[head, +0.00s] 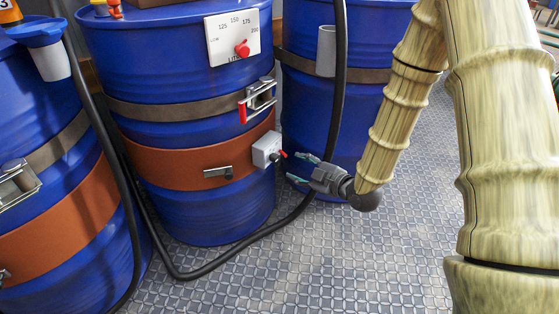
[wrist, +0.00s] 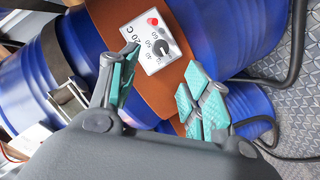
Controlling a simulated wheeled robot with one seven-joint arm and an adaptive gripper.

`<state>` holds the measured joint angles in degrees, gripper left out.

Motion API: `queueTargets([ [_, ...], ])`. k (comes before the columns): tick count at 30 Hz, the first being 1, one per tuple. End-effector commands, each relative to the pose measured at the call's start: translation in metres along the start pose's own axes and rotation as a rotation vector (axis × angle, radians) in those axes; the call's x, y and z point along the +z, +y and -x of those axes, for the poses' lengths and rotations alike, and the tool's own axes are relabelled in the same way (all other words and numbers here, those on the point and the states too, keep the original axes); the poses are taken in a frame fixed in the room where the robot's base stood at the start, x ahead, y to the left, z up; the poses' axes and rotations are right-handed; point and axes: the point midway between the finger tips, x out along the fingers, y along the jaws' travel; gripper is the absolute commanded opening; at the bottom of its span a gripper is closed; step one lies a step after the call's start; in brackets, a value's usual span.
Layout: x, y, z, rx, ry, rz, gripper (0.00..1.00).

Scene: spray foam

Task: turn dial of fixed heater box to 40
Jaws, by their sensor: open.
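The heater box (head: 267,150) is a small pale box on the orange-brown band (head: 190,166) around the middle blue drum. In the wrist view the heater box (wrist: 143,27) shows a dark round dial (wrist: 161,47), a red light or button, and a printed scale with "20 C", 50 and 60. I cannot tell the exact dial setting. My gripper (head: 303,170) is open and empty, just right of the box and apart from it. In the wrist view my gripper (wrist: 163,88) has its teal-padded fingers spread, with the dial beyond the gap between them.
A white scale plate (head: 222,42) with a red knob is higher on the middle blue drum (head: 180,70). A red-handled clamp (head: 258,98) sticks out above the heater box. A black hose (head: 210,268) loops across the floor. Patterned floor (head: 330,270) is clear in front.

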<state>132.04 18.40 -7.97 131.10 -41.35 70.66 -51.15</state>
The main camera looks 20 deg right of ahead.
Motion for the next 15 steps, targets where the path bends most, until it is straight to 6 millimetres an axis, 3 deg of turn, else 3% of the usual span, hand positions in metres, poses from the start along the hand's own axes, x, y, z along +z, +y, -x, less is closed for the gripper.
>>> queueTargets([
  [15, 0.003, -0.003, -0.074, 0.0, 0.002, 0.001, 0.48],
])
